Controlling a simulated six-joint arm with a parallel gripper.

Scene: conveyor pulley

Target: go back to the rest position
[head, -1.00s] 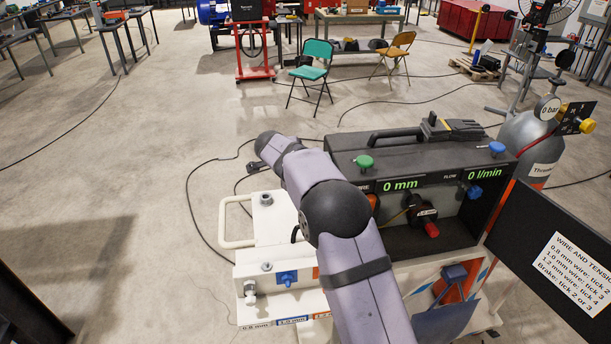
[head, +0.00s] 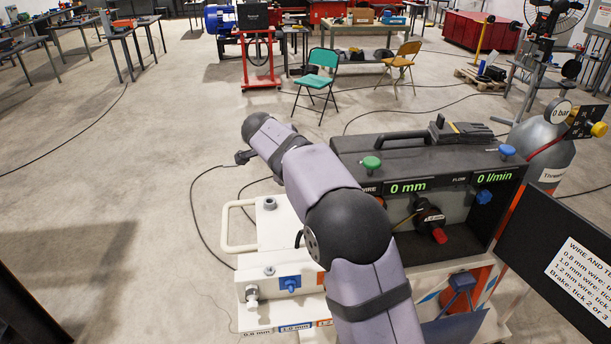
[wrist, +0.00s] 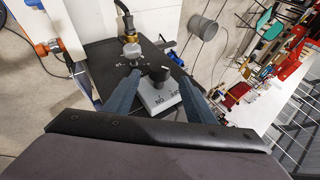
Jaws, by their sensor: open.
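My arm reaches from the bottom of the head view up and left across the machine. Its dark end (head: 243,157) hangs out over the floor left of the black control box; the fingers are too small to tell there. In the wrist view my gripper (wrist: 157,76) has its two blue-grey fingers spread apart, with nothing held between them. Beyond them are a pale grey block with a black knob (wrist: 160,74) and a brass fitting (wrist: 131,50) with a black hose; whether there is a gap to them I cannot tell exactly.
The black control box (head: 430,157) reads 0 mm and 0 l/min. A white frame with a handle (head: 228,228) stands below my arm. A gas cylinder (head: 540,140) and a sign board (head: 560,245) are at the right. The floor at left is open, with loose cables.

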